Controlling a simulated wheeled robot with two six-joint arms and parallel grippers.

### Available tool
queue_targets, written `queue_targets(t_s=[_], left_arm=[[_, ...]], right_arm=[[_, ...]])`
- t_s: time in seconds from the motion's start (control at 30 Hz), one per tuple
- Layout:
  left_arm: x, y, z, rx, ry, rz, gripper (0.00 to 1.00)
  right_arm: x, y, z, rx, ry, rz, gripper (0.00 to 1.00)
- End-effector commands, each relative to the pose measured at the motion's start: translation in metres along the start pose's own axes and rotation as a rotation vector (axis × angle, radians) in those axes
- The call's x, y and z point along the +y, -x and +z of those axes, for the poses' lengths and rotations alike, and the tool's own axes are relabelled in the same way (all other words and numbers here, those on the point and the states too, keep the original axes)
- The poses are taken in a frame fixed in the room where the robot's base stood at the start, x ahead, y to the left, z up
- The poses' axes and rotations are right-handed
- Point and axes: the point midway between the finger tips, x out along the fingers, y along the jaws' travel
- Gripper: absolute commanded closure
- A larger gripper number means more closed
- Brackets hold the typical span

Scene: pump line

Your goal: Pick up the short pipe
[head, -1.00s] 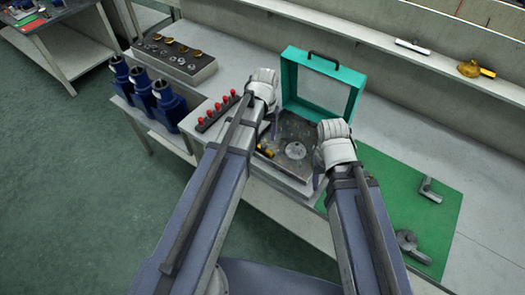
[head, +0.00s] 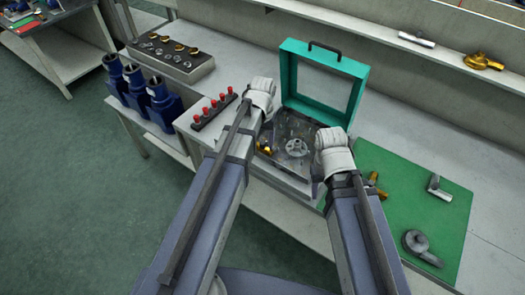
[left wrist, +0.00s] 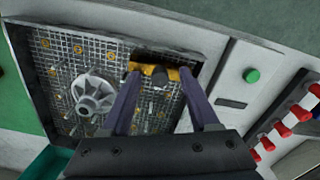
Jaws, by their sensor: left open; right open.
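A grey short pipe-like piece with a side stub (head: 437,188) lies on the green mat at the right. A pale cylindrical piece (head: 416,39) lies on the back shelf; I cannot tell for certain which of these is the short pipe. My left gripper (head: 268,118) is open above the left part of the teal-lidded case.
The case's lid (head: 364,78) stands open. An impeller (left wrist: 92,94) lies in the case. A grey pump part (head: 421,246) and a brass fitting (head: 375,186) are on the mat (head: 400,213). Blue motors (head: 137,88) and a red-knobbed rack (head: 213,112) stand left.

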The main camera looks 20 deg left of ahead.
Motion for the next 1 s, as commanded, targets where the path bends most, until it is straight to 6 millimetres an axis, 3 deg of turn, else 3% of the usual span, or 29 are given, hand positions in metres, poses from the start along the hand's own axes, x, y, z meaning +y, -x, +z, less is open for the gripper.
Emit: queue_targets(t_s=[0.1,0.63,1.0], left_arm=[[0.0001,0.0013,0.0001,0.000,0.000,0.000,0.39],[0.0000,0.0013,0.0001,0.000,0.000,0.000,0.98],[0.0000,0.0013,0.0001,0.000,0.000,0.000,1.00]], right_arm=[[0.0001,0.0013,0.0001,0.000,0.000,0.000,0.50],[0.0001,0.0012,0.0001,0.000,0.000,0.000,0.50],[0.0001,0.0013,0.0001,0.000,0.000,0.000,0.50]])
